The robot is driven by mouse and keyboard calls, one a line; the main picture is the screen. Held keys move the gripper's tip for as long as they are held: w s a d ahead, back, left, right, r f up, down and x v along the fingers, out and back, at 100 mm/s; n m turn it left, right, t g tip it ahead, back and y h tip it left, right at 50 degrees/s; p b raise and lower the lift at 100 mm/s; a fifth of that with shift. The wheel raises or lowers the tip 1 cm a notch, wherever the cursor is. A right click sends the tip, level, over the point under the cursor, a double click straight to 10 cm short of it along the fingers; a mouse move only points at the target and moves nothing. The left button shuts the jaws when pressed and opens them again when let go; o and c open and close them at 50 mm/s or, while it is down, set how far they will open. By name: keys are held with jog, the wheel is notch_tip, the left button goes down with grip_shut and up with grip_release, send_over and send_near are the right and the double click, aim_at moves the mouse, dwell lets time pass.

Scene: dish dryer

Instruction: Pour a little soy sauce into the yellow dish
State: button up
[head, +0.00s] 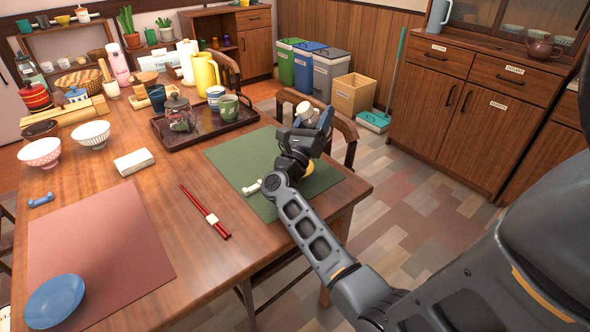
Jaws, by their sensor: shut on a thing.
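My gripper (315,125) is above the back right part of the green placemat (238,157), near the table's right edge. It is shut on a small container with a whitish top (306,113), which looks like the soy sauce bottle. My gripper and wrist hide most of its body, so its tilt and any flow of sauce cannot be told. The yellow dish (309,168) sits on the green placemat, partly hidden behind my wrist. The held container is above and behind the dish in the picture.
A dark tray (236,124) with a glass teapot (179,113) and cups stands behind the placemat. A white rest (252,187) and red chopsticks (205,211) lie left of my arm. A chair (347,130) stands close behind my gripper. The left-front pink mat (100,235) is mostly clear.

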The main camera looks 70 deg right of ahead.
jog(key=shift+s+d+f+m+g+y, duration=0.2)
jog(key=shift+d+m+g+y, duration=0.1)
jog(key=shift+m+y, duration=0.15)
jog(key=f, duration=0.1)
jog(key=f+m+y, duration=0.1)
jog(key=f+b, duration=0.1)
jog(key=shift+s+d+f+m+y, duration=0.1)
jog(key=shift+s+d+m+y, duration=0.15)
jog(key=shift+s+d, duration=0.15)
jog(key=y+p, duration=0.1)
jog(key=m+y+p, duration=0.1)
jog(key=shift+s+d+p, duration=0.3)
jog(key=shift+s+d, duration=0.05)
jog(key=shift+s, duration=0.05)
jog(key=shift+s+d+f+m+y+p, duration=0.35)
jog(key=shift+f+m+y+p, duration=0.3)
jog(key=shift+p, duration=0.4)
jog(key=shift+r, duration=0.1)
jog(key=shift+r+p, duration=1.85)
jog(key=shift+r, duration=0.7)
jog(key=shift+f, duration=0.1)
